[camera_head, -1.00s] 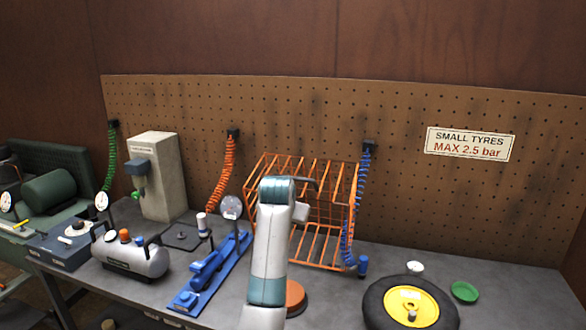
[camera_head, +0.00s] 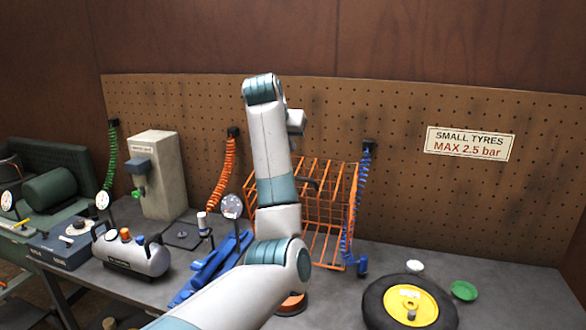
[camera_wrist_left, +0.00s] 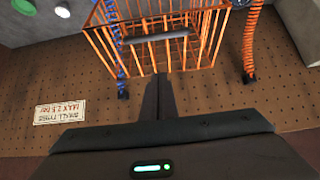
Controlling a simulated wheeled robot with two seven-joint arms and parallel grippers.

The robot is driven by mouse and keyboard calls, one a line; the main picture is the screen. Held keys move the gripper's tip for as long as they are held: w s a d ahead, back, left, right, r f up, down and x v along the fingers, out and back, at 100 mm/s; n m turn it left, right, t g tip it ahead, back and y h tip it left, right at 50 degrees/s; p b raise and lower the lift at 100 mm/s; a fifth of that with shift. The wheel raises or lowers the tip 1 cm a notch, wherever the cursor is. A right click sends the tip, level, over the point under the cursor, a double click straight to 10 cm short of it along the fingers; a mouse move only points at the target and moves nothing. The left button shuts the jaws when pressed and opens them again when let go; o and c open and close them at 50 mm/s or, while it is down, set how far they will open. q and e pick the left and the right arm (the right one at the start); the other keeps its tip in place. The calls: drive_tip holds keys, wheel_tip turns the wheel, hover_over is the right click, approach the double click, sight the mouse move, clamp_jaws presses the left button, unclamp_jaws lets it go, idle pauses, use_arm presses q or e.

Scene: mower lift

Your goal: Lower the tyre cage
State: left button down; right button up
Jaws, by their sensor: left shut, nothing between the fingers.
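The tyre cage (camera_head: 330,205) is an orange wire cage at the back of the bench, by the pegboard. My left arm crosses in front of its left part. The cage looks tilted up, but its lower left side is hidden. A grey handle bar (camera_wrist_left: 160,37) runs across the cage in the left wrist view. My left gripper (camera_wrist_left: 158,78) is shut and empty, its fingertips pointing toward the cage and apart from the handle in the picture. My right gripper is not in view.
A tyre with a yellow hub (camera_head: 430,303) lies on the bench at right, beside a green dish (camera_head: 464,290). An orange disc (camera_head: 293,305) is partly behind my arm. Blue (camera_head: 352,215) and orange (camera_head: 226,170) coiled hoses flank the cage. A silver tank (camera_head: 140,256) stands left.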

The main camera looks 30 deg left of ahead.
use_arm(q)
drive_tip(key=shift+w+f, duration=0.1)
drive_tip(key=p+x, duration=0.6)
drive_tip(key=x, duration=0.4)
drive_tip(key=shift+s+d+f+p, duration=0.15)
drive_tip(key=shift+s+f+p, duration=0.2)
drive_tip(key=shift+s, duration=0.25)
drive_tip(key=shift+s+d+f+p, duration=0.2)
drive_tip(key=shift+s+p, duration=0.15)
drive_tip(key=shift+s, duration=0.3)
drive_tip(key=shift+s+d+f+p, duration=0.1)
drive_tip(key=shift+s+f+p, duration=0.25)
drive_tip(key=shift+s, duration=0.25)
